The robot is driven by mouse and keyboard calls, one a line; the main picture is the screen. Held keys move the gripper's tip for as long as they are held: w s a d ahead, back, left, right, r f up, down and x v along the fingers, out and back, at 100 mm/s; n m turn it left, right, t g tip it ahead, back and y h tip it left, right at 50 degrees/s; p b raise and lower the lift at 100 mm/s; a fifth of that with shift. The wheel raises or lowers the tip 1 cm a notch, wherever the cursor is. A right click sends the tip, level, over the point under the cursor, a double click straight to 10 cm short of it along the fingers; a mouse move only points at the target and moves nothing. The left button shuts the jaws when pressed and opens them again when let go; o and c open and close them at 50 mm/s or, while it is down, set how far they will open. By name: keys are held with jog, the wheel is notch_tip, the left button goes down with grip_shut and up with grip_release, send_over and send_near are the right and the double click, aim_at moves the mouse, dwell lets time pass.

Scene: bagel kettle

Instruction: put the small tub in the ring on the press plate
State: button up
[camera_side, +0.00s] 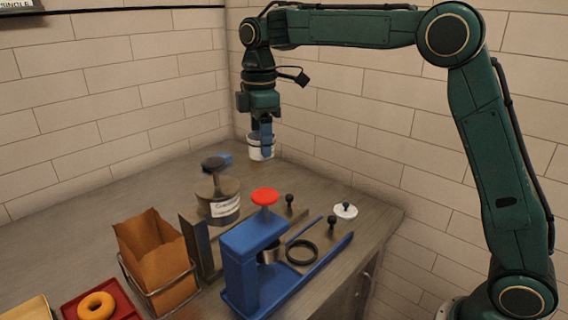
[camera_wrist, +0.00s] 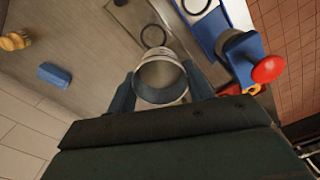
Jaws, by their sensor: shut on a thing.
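The small white tub (camera_side: 257,153) hangs in my gripper (camera_side: 262,140), above the back of the counter and clear of it. In the wrist view the tub (camera_wrist: 160,92) is seen from above, open and empty-looking, between my two fingers (camera_wrist: 160,95). The blue press (camera_side: 245,262) with a red knob (camera_side: 265,196) stands nearer the front. A black ring (camera_side: 302,252) lies on its plate, apart from the tub.
A paper bag in a wire holder (camera_side: 158,262) and a red tray (camera_side: 68,308) with a bagel (camera_side: 96,306) are front left. A white lid (camera_side: 345,211) lies right.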

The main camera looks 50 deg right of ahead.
jog(key=s+m, duration=0.3)
jog(key=s, duration=0.7)
send_over(302, 253)
jog(key=shift+m, duration=0.3)
notch_tip(302, 253, down, 16)
jog(key=shift+r, duration=0.1)
jog(key=shift+f, duration=2.2)
jog(key=shift+f, duration=0.15)
jog(key=o, duration=1)
jog(key=shift+o, duration=0.2)
